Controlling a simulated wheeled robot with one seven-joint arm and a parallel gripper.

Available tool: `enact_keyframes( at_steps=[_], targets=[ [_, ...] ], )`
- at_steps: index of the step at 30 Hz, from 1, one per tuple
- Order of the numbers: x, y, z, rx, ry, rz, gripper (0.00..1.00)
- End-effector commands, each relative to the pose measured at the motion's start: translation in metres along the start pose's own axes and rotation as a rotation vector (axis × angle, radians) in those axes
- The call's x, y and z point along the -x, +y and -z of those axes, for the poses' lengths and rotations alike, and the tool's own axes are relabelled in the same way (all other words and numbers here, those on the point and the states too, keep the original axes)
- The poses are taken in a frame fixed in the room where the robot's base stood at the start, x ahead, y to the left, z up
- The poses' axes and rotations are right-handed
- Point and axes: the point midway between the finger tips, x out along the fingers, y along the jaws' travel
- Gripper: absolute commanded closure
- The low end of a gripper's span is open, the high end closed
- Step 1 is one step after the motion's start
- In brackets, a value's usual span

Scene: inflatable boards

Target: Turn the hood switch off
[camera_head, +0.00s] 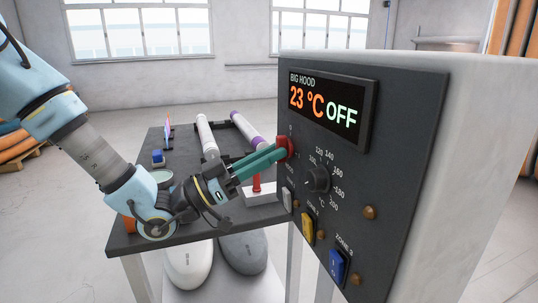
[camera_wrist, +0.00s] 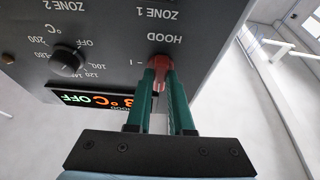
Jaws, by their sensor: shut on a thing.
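The hood switch is a red rotary knob (camera_head: 284,146) at the upper left of the dark control panel (camera_head: 405,130). It also shows in the wrist view, below the upside-down word HOOD (camera_wrist: 158,61). My gripper (camera_head: 276,153) has its two green fingers closed on the knob, one on each side. The fingers cover part of it, so I cannot tell exactly which mark it points to. A "0" mark sits above the knob and an "I" mark beside it. The panel display (camera_head: 322,106) reads BIG HOOD, 23 °C, OFF.
A black temperature dial (camera_head: 318,179) is right of the knob. Below are a white switch (camera_head: 287,199), a yellow switch (camera_head: 307,229) and a blue switch (camera_head: 337,265). A dark table (camera_head: 130,236) behind my arm holds tubes and small items.

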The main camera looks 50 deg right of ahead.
Motion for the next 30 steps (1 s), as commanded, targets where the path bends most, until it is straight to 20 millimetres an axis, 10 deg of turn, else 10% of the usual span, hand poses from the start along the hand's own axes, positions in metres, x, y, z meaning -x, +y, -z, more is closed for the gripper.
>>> enact_keyframes(
  at_steps=[4,5,12,22,30],
  targets=[
    [0.001,0.000,-0.002,0.004,-0.004,0.000,1.00],
    [0.001,0.000,-0.002,0.003,-0.004,0.000,0.77],
    [0.000,0.000,-0.001,0.001,-0.002,0.000,0.50],
    [0.006,-0.001,-0.001,0.000,-0.001,0.001,0.50],
    [0.052,-0.001,-0.003,-0.001,-0.002,0.004,0.50]
  ],
)
